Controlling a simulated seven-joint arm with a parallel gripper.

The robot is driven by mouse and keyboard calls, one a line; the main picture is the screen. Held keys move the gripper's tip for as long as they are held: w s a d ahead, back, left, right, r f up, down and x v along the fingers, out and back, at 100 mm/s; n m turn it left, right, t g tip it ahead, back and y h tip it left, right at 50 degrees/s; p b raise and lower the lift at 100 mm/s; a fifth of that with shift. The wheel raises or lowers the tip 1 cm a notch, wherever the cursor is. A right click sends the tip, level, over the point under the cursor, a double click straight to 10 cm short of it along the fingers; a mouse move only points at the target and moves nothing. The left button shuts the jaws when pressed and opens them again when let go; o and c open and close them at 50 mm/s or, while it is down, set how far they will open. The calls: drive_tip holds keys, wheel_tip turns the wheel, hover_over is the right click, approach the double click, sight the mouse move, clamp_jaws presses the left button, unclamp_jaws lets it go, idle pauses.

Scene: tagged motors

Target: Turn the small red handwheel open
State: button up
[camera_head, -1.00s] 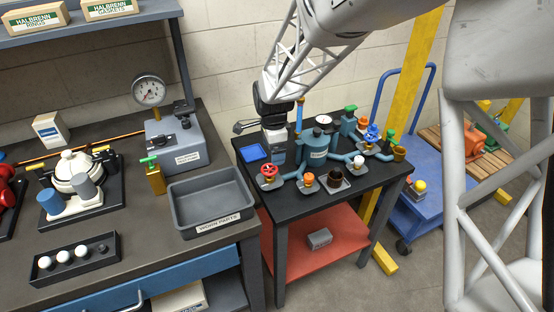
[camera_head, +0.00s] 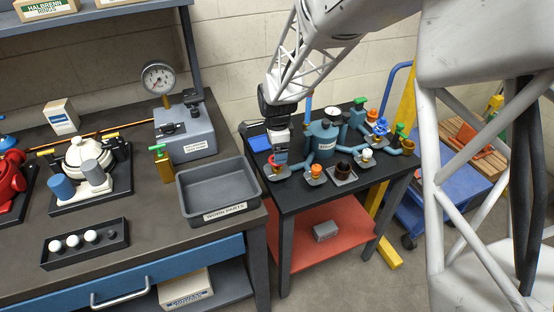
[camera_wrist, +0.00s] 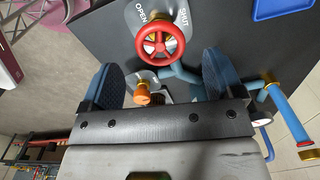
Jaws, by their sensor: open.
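The small red handwheel (camera_wrist: 160,41) is a spoked ring with a brass hub, on a grey plate marked OPEN and SHUT. In the wrist view it lies just beyond my fingertips, roughly centred between them. My gripper (camera_wrist: 160,70) has its two blue-padded fingers wide apart, with nothing held. In the head view my gripper (camera_head: 279,160) points down over the handwheel (camera_head: 271,169), largely hiding it. Contact between fingers and wheel cannot be told.
Other fittings share the black table: an orange knob (camera_head: 316,170), a dark brown one (camera_head: 342,170), a white one (camera_head: 366,155) and a blue-grey vessel (camera_head: 322,139) close to my gripper. A grey bin (camera_head: 218,190) stands left on the bench.

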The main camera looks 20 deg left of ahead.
drive_tip(key=shift+f, duration=2.45)
drive_tip(key=shift+c, duration=0.3)
drive_tip(key=c, duration=0.9)
drive_tip(key=shift+o, duration=0.2)
drive_tip(key=shift+n, duration=2.3)
drive_tip(key=o, duration=0.9)
